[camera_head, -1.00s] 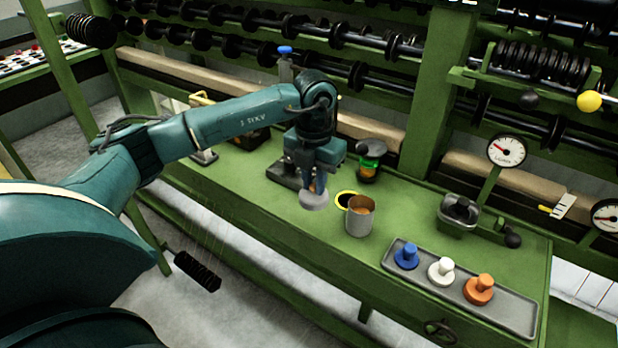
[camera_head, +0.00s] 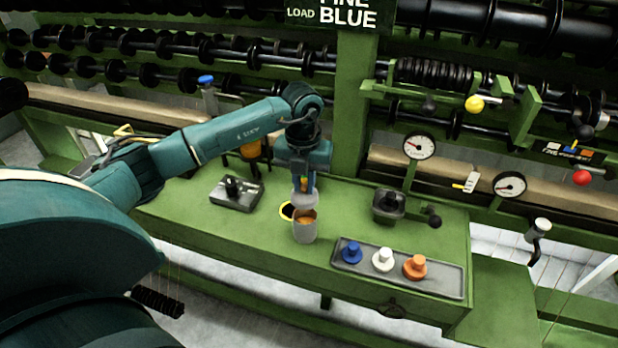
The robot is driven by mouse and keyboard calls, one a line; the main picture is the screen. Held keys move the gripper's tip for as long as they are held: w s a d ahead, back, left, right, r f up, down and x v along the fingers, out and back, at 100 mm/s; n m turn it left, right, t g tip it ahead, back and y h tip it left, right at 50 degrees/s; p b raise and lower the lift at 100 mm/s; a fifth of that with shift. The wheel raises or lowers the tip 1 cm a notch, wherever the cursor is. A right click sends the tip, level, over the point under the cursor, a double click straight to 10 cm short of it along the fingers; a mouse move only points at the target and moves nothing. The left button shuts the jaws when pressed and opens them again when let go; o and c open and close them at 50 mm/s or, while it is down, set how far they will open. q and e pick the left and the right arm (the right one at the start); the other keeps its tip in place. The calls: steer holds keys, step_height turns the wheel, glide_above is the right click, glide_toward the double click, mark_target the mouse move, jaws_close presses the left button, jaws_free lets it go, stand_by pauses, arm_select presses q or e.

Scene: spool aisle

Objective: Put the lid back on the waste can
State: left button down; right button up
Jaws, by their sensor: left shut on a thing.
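The waste can (camera_head: 305,232) is a small grey cylinder standing upright on the green bench. Its top is open and something orange-brown shows inside. My left gripper (camera_head: 306,185) is shut on the lid (camera_head: 304,199), a pale grey disc. The gripper points down and holds the lid above the can's far rim, apart from it as far as I can tell. The gripper hides the lid's handle. My right gripper is not in view.
A grey tray (camera_head: 440,285) with blue, white and orange knobbed pieces is at the right front. A dark fixture (camera_head: 236,193) stands left and a grey clamp-like block (camera_head: 389,205) right.

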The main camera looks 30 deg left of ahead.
mark_target(305, 202)
arm_select(q)
steer(key=shift+w+f, duration=0.15)
steer(key=shift+f+b, duration=0.85)
step_height(305, 202, down, 3)
steer(key=shift+f+b, duration=0.15)
steer(key=shift+b, duration=1.05)
steer(key=shift+f+b, duration=0.3)
steer(key=shift+f, duration=0.25)
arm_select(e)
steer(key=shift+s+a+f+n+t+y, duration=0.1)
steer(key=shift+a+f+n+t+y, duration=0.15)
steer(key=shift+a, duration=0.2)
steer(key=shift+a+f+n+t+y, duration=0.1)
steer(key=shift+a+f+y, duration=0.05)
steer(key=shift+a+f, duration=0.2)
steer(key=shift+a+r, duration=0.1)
arm_select(q)
steer(key=shift+f, duration=0.15)
